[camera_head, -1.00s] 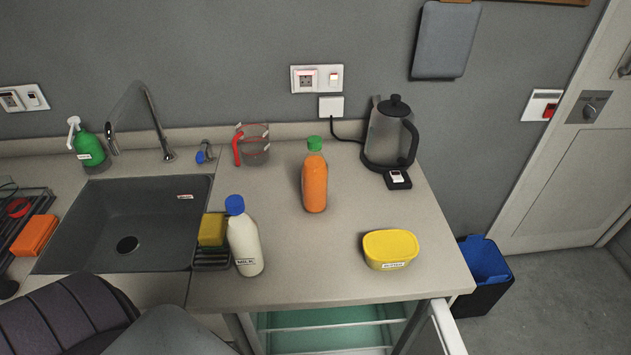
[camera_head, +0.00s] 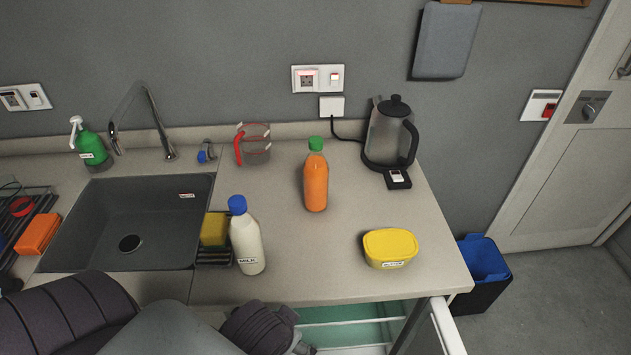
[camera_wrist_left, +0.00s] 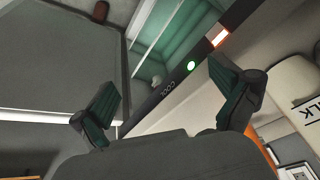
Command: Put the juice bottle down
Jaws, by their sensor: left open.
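The juice bottle (camera_head: 316,187), orange with a green cap, stands upright on the countertop (camera_head: 290,275), apart from the things around it. No gripper touches it. My left arm comes in at the bottom left of the head view, low in front of the counter. My left gripper (camera_wrist_left: 168,95) shows in the left wrist view with its two dark green fingers wide apart and nothing between them. It faces the dark strip marked COOL and the teal interior beyond it. My right gripper is not in view.
A milk bottle (camera_head: 246,242) stands beside the sponge rack (camera_head: 215,252) and sink (camera_head: 130,220). A yellow tub (camera_head: 390,246) and a kettle (camera_head: 390,135) are to the right. The fridge (camera_head: 350,325) below is open, its door (camera_head: 447,330) swung out.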

